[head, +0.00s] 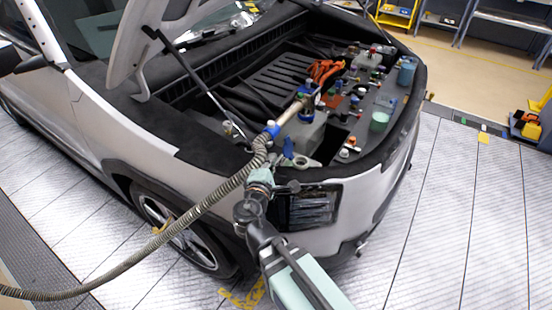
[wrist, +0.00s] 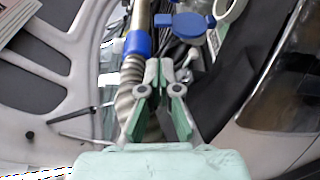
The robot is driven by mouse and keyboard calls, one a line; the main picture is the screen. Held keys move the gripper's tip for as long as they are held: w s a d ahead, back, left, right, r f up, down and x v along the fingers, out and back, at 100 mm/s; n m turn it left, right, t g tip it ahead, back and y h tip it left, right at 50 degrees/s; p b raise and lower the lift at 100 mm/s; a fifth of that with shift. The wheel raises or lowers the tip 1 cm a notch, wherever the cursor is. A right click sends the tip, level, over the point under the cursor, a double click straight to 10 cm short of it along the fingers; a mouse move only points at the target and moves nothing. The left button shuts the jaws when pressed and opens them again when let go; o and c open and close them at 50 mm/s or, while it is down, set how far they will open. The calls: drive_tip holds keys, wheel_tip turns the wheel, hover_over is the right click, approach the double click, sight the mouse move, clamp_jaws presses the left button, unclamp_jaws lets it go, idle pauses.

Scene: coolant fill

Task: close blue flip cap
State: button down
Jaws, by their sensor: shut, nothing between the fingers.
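The blue flip cap (wrist: 188,25) stands open at the top of the wrist view, its round lid beside a pale ring-shaped filler neck (wrist: 229,10). In the head view the cap (head: 288,148) shows small at the front of the engine bay, beside the pale neck (head: 303,162). My gripper (wrist: 159,66) is shut and empty; its fingertips point toward the cap and appear a little short of it in the picture. In the head view my gripper (head: 261,174) is at the car's front edge, just below the cap, partly mixed with the hose.
A ribbed hose (head: 190,216) with a blue collar (wrist: 138,42) runs close to the left of my fingers. The raised hood (head: 133,45) and its strut are to the left. A green cup (head: 379,121) and several small fittings stand on the right.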

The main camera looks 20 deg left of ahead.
sight(288, 146)
drive_tip(key=w+f, duration=0.1)
drive_tip(key=w, duration=0.8)
drive_tip(key=shift+a+p, duration=0.3)
drive_tip(key=shift+a, duration=0.1)
drive_tip(key=shift+f+b, duration=0.1)
drive_tip(key=shift+b, duration=0.6)
